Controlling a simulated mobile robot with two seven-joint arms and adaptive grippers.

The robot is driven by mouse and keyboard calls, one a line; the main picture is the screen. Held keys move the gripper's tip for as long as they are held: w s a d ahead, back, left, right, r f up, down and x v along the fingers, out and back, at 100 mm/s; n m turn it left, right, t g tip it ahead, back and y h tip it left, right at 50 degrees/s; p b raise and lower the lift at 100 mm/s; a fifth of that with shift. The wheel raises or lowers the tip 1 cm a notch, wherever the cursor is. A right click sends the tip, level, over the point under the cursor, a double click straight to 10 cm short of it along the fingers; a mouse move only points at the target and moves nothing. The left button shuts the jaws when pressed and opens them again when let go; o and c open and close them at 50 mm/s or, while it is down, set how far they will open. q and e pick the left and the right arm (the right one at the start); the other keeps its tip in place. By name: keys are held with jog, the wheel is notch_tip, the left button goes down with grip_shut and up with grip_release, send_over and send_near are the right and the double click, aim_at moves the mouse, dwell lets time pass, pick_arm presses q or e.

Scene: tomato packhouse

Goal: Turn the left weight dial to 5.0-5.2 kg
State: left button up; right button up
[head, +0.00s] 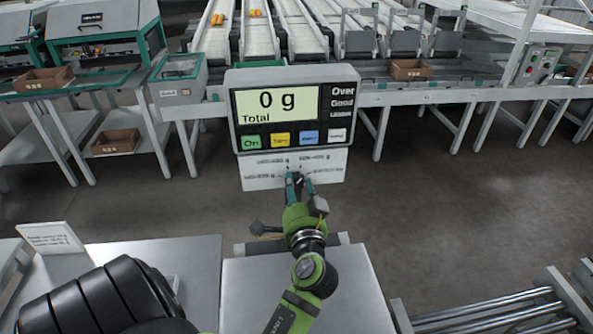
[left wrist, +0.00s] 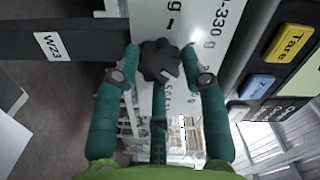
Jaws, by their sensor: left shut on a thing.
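The dark lobed dial (left wrist: 160,61) sits on a white dial plate (left wrist: 206,14) in the left wrist view. The plate also shows in the head view (head: 258,180), below the scale display (head: 278,103), which reads "0 g" and "Total". My left gripper (head: 299,180) reaches up to the plate and covers most of the dial there. In the left wrist view its teal fingers (left wrist: 160,60) are closed on the dial from both sides. The printed gram ranges around the dial are too small or cut off to read fully. My right gripper is not in view.
Coloured buttons, such as the yellow Tare button (left wrist: 291,43), lie close beside the dial plate. A steel table (head: 250,290) stands below my arm, with a printed sign (head: 50,238) at left. Roller rails (head: 500,310) lie at lower right. Conveyors (head: 300,30) stand behind.

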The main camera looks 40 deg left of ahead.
pick_arm(q)
jog(key=m+p, duration=0.1)
jog(key=m, duration=0.1)
jog(key=r+m+p, duration=0.1)
jog(key=m, duration=0.1)
jog(key=shift+w+m, duration=0.15)
jog(key=shift+m, duration=0.15)
jog(key=shift+f+m+p, duration=0.1)
jog(key=shift+m+p, duration=0.85)
jog(key=shift+m, duration=0.75)
jog(key=shift+f, duration=0.1)
jog(key=o, duration=1)
jog(key=shift+o, duration=0.7)
jog(key=shift+w+f, duration=0.1)
jog(key=shift+f, duration=0.15)
